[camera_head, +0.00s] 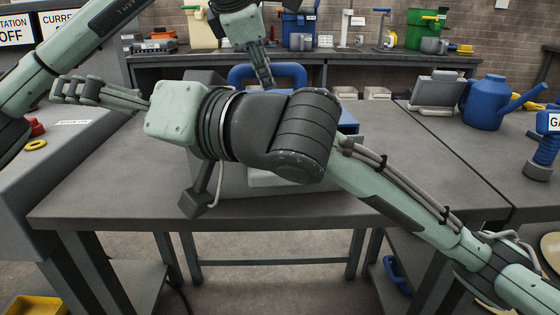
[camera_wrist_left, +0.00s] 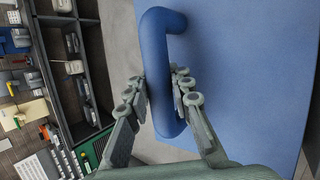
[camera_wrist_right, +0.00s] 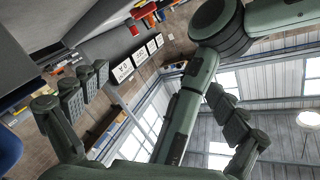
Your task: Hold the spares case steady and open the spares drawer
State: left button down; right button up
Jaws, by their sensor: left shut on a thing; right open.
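The spares case stands on the grey workbench, mostly hidden behind my right arm in the head view; its blue top (camera_head: 348,120) shows at the right. A blue handle (camera_head: 290,70) rises from it and also shows in the left wrist view (camera_wrist_left: 158,60) above the blue surface (camera_wrist_left: 245,75). My left gripper (camera_head: 264,82) is shut on this handle, fingers on both sides of it (camera_wrist_left: 163,90). My right gripper (camera_head: 62,90) is open and empty, left of the case and pointing left. Its spread fingers show in the right wrist view (camera_wrist_right: 155,105). The drawer front cannot be made out.
The workbench (camera_head: 110,190) has bare room at the front left. A blue watering can (camera_head: 485,102) and a grey tilted stand (camera_head: 437,92) are at the right. A grey console with a red button (camera_head: 35,127) is at the left. Shelving (camera_head: 400,68) stands behind.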

jog(key=s+d+r+m+g+h, duration=0.1)
jog(key=d+m+g+h, duration=0.1)
jog(key=d+h, duration=0.7)
jog(key=s+d+r+m+g+h, duration=0.1)
jog(key=s+d+m+h, duration=0.1)
jog(key=d+h, duration=0.65)
jog(key=w+f, duration=0.1)
jog(key=f, duration=0.2)
jog(key=w+d+f+y, duration=0.1)
jog(key=w+f, duration=0.1)
jog(key=f, duration=0.2)
jog(key=w+d+f+y, duration=0.1)
jog(key=w+f, duration=0.1)
jog(key=f, duration=0.1)
jog(key=shift+f, duration=0.3)
